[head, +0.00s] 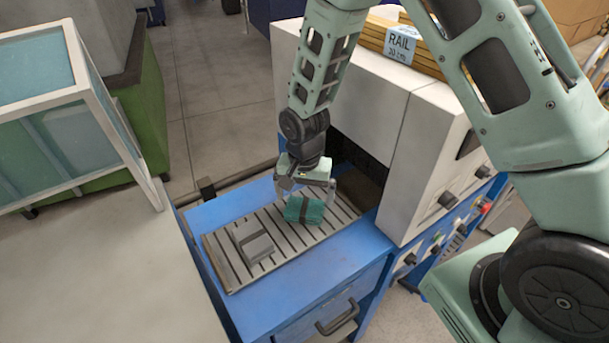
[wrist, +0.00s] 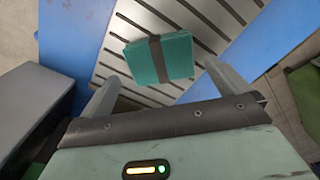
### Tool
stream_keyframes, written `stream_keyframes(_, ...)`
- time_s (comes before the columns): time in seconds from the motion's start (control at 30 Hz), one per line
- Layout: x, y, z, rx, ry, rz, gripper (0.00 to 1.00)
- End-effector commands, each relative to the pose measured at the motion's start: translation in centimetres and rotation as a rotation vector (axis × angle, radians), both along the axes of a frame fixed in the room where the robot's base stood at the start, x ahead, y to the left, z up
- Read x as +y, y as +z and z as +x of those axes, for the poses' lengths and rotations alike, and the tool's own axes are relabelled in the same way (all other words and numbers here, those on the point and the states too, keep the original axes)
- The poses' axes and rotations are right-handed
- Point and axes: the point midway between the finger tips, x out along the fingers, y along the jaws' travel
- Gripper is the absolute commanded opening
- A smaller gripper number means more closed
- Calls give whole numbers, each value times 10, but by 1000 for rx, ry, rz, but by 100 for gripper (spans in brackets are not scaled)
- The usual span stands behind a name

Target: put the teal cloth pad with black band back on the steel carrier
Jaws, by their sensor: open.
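The teal cloth pad (head: 305,209) with its black band lies flat on the slatted metal bed (head: 285,240), which appears to be the steel carrier, toward its right end. In the wrist view the pad (wrist: 160,62) shows whole, its band running across its middle, with slats around it. My gripper (head: 308,192) is open and points down at the pad. In the wrist view its two fingertips (wrist: 160,80) stand apart at either side of the pad's near edge. I see no grip on the pad.
A grey block (head: 253,243) with a darker band sits on the slats to the left. The bed rests on a blue cabinet (head: 330,270). A white machine housing (head: 410,140) rises close on the right. A glazed frame (head: 80,110) stands at left. Bare slats lie between block and pad.

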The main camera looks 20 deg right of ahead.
Motion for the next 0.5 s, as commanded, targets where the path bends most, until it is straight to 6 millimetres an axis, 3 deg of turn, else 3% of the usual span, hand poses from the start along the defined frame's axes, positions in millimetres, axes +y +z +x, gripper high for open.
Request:
stream_keyframes(0.3, 0, 57, 0, -5, 1, 2, 100)
stream_keyframes(0.5, 0, 79, 0, -3, 2, 1, 100)
